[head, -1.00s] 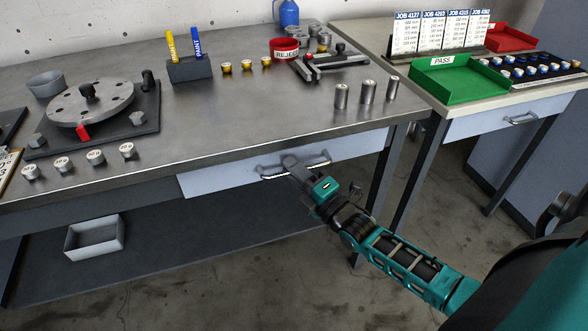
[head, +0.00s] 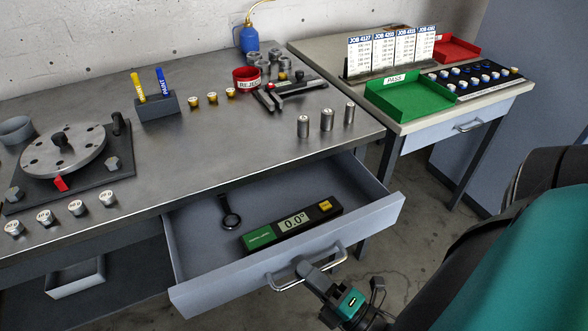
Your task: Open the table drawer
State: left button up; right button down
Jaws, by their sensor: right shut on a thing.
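The table drawer (head: 385,213) is pulled far out from under the steel table (head: 225,130). Its metal bar handle (head: 280,287) is on the front panel. My right gripper (head: 312,269) is shut on the handle near its right part. Inside the drawer lie a digital angle gauge (head: 292,224) reading 0.0° and a black ring-shaped tool (head: 230,216), which looks like a magnifier. My left gripper is not in view.
A rotor disc on a plate (head: 62,150), several labelled weights, a marker holder (head: 157,109) and three metal cylinders (head: 327,120) stand on the table. A side table with a green PASS tray (head: 408,97) and its own closed drawer (head: 445,134) is at the right. A grey bin (head: 76,283) is on the lower shelf.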

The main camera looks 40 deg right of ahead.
pick_arm(q)
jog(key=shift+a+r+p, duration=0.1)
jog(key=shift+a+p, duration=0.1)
jog(key=shift+p, duration=0.1)
pick_arm(e)
jog(key=s, duration=0.2)
jog(key=s+a, duration=0.1)
jog(key=s, duration=0.1)
jog(key=shift+s, duration=0.25)
jog(key=c, duration=1.2)
grip_release()
jog(key=shift+c, duration=0.2)
jog(key=shift+o, duration=0.4)
pick_arm(q)
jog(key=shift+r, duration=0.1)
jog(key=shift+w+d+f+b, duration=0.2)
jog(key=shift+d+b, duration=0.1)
jog(key=shift+b, duration=0.5)
pick_arm(e)
jog(key=v, duration=1.2)
jog(key=shift+s, duration=0.4)
